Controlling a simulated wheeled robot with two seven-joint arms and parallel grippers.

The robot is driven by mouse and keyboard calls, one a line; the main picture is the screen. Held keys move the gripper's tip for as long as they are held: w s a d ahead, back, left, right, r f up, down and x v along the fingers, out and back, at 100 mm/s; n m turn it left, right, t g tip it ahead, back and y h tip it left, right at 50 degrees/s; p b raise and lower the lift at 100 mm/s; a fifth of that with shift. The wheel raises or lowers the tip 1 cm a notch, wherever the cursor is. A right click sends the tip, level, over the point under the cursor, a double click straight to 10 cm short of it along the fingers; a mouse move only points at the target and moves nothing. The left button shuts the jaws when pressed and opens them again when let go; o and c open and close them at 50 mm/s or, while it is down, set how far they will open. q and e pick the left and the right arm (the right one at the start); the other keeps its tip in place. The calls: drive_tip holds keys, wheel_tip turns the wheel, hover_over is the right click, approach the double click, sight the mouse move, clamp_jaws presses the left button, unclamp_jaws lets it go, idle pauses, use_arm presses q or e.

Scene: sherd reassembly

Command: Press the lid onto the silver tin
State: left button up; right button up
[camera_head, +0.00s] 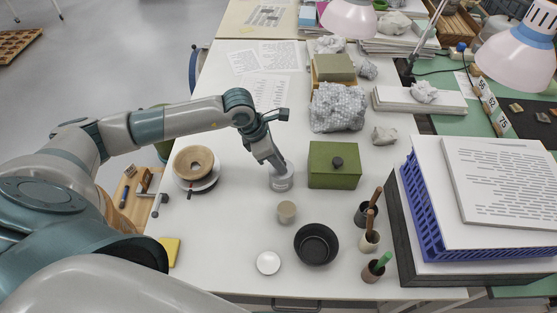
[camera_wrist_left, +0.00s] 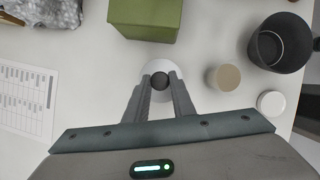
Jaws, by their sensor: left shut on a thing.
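The silver tin (camera_head: 282,183) is a short, pale grey cylinder standing upright on the white table, left of the green box. My left gripper (camera_head: 276,165) points down over it. In the left wrist view the two fingers (camera_wrist_left: 160,88) are shut on the dark knob of a pale round lid (camera_wrist_left: 152,66). The lid is at the top of the tin; I cannot tell whether it is fully seated, as the fingers cover part of it. The tin's body is hidden under the lid in the wrist view. My right gripper is not in view.
A green box (camera_head: 334,165) with a dark knob stands close right of the tin. A beige cylinder (camera_head: 287,211), black bowl (camera_head: 316,245) and white disc (camera_head: 268,263) are nearer. A wooden ring (camera_head: 193,162) sits left. Tool cups and a blue crate (camera_head: 422,222) stand right.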

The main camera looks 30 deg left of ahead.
use_arm(q)
drive_tip(key=shift+f+b, duration=0.15)
drive_tip(key=shift+b, duration=0.45)
idle(0.9)
idle(0.4)
drive_tip(key=o, duration=1.6)
drive_tip(key=shift+r+p, duration=1.55)
drive_tip(key=shift+r, duration=1.95)
clamp_jaws()
